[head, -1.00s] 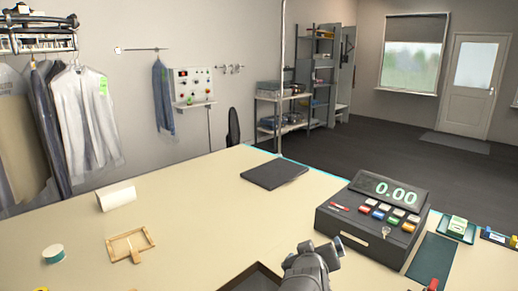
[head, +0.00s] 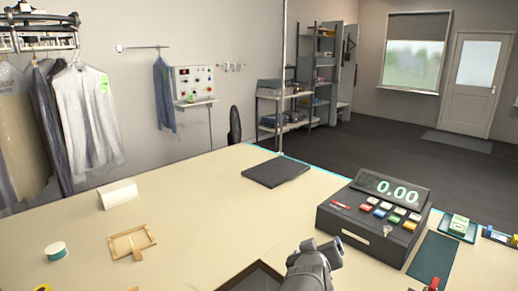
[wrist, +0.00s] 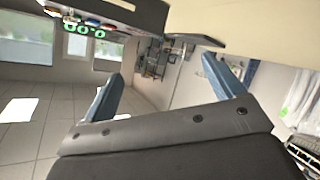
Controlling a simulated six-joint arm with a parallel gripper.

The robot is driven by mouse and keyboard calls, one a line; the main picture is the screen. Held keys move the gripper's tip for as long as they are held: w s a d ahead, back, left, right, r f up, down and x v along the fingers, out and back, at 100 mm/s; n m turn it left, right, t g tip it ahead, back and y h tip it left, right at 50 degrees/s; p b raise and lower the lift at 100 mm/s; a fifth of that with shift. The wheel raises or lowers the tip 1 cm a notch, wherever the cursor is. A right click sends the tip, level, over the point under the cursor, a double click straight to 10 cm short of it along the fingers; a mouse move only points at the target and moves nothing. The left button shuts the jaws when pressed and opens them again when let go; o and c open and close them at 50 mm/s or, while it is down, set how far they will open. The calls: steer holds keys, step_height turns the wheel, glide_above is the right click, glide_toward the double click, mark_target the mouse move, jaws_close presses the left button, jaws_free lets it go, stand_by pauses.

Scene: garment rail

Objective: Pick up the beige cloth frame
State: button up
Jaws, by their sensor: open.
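The beige cloth frame (head: 131,242) lies flat on the counter at the lower left of the head view, with a small wooden handle-like piece at its front edge. In the head view my arm comes up from the bottom edge, with my gripper (head: 322,248) right of centre, well to the right of the frame and apart from it. In the wrist view the two blue fingers of my gripper (wrist: 165,92) stand wide apart with nothing between them. The frame cannot be made out in the wrist view.
A cash register (head: 373,218) stands close to the right of my gripper. A dark flat pad (head: 276,171) lies at the counter's far edge. A dark-edged opening (head: 254,276) lies left of my arm.

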steer(key=c, duration=0.3)
steer(key=shift+c, duration=0.2)
steer(key=w+a+r+m+g+y, duration=0.1)
steer(key=w+a+m, duration=0.15)
steer(key=w, duration=0.35)
steer(key=w+a+r+m+g+y, duration=0.1)
steer(key=w+a+g, duration=0.1)
steer(key=w+a, duration=0.3)
steer(key=w+a+m+g+y, duration=0.1)
steer(key=w+a+m+g, duration=0.1)
steer(key=w+a, duration=0.45)
steer(key=w+a+m+g+y, duration=0.1)
steer(key=w+a+m+g, duration=0.15)
steer(key=a, duration=0.75)
step_height(320, 180, up, 2)
steer(key=m+g, duration=0.5)
glide_above(136, 250)
steer(key=f, duration=1)
steer(key=shift+s+d+f, duration=0.2)
steer(key=shift+f, duration=0.15)
steer(key=shift+w+a+f, duration=0.15)
steer(key=shift+f, duration=1.45)
steer(key=shift+w+a+f, duration=0.1)
steer(key=shift+f, duration=1.5)
